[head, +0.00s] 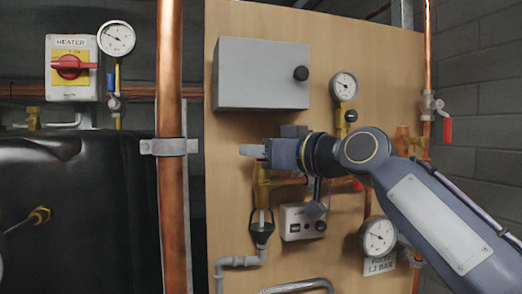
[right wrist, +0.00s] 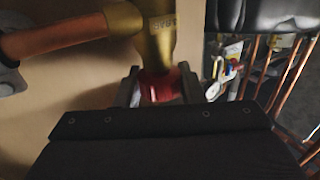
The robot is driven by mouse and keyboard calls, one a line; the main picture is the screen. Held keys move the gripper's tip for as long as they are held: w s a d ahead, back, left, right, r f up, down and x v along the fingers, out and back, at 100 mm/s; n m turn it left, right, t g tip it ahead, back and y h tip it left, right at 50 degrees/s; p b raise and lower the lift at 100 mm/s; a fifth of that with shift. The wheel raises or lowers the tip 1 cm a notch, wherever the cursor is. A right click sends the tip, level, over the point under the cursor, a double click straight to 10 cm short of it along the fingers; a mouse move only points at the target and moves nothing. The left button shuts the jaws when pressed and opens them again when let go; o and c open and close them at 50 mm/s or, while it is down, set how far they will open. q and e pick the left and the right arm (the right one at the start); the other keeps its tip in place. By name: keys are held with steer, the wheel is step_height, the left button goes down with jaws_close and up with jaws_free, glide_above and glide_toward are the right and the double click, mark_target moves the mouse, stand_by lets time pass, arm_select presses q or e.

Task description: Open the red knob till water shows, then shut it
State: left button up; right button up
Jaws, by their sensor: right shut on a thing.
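The red knob (right wrist: 160,86) sits on the end of a brass valve body (right wrist: 156,38) in the right wrist view. My right gripper (right wrist: 158,80) is shut on it, one finger on each side. In the head view my right gripper (head: 252,151) reaches in from the right, in front of the board, and the knob is hidden behind it. Below it, a brass pipe (head: 262,190) leads down to a black tundish (head: 262,232). I see no water there, though the opening is small. My left gripper is not in view.
A grey box (head: 262,75) with a black knob is just above my right gripper. A small white control box (head: 302,222) and gauges (head: 378,237) are close to the arm. A thick copper pipe (head: 169,90) stands left. A red heater switch (head: 70,66) is at the far left.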

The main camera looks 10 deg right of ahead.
steer(key=shift+r+m+t+h+p, duration=0.1)
steer(key=shift+m+t+h+p, duration=0.45)
steer(key=shift+h, duration=0.25)
steer(key=shift+a+m+t+h, duration=0.1)
steer(key=shift+m+t+h, duration=0.15)
steer(key=shift+m+h, duration=0.55)
steer(key=m+h, duration=0.1)
steer(key=h+b, duration=0.1)
steer(key=h, duration=0.1)
steer(key=shift+f+m+t+b, duration=0.3)
steer(key=shift+m+t, duration=0.05)
steer(key=shift+t, duration=0.05)
steer(key=m+h+b, duration=0.2)
steer(key=h, duration=0.2)
steer(key=shift+r+m+h+b, duration=0.1)
steer(key=shift+m+h+b, duration=0.2)
steer(key=shift+m+h, duration=0.7)
steer(key=shift+m+g+h, duration=0.7)
steer(key=shift+m+h, duration=0.5)
steer(key=shift+h, duration=1)
